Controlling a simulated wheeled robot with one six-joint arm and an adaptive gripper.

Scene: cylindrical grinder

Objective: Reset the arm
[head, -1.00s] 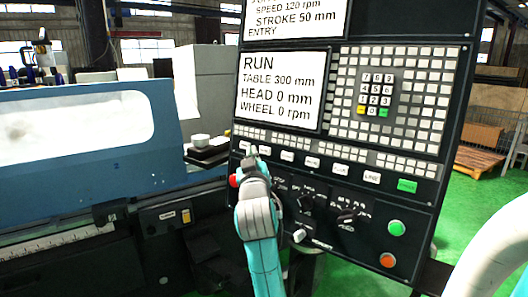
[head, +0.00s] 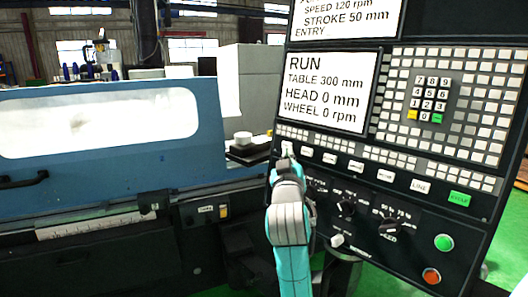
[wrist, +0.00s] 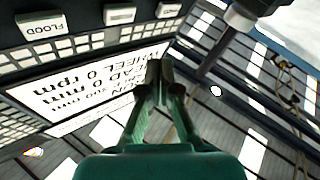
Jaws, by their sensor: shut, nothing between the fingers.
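My gripper (head: 286,150) shows at the left edge of the control panel (head: 375,148) in the head view, with my teal and grey arm rising below it. In the wrist view my gripper (wrist: 160,72) has its two dark fingers together and nothing between them. Behind the fingers lies the panel's screen (head: 320,92), seen upside down and tilted in the wrist view. I cannot tell whether the fingertips touch the panel.
The panel has label keys, a keypad (head: 428,100), knobs (head: 388,227), a green button (head: 443,242) and an orange button (head: 431,276). A blue grinder cover with a window (head: 100,122) stands to the left. A dark bar crosses the wrist view's upper right (wrist: 217,52).

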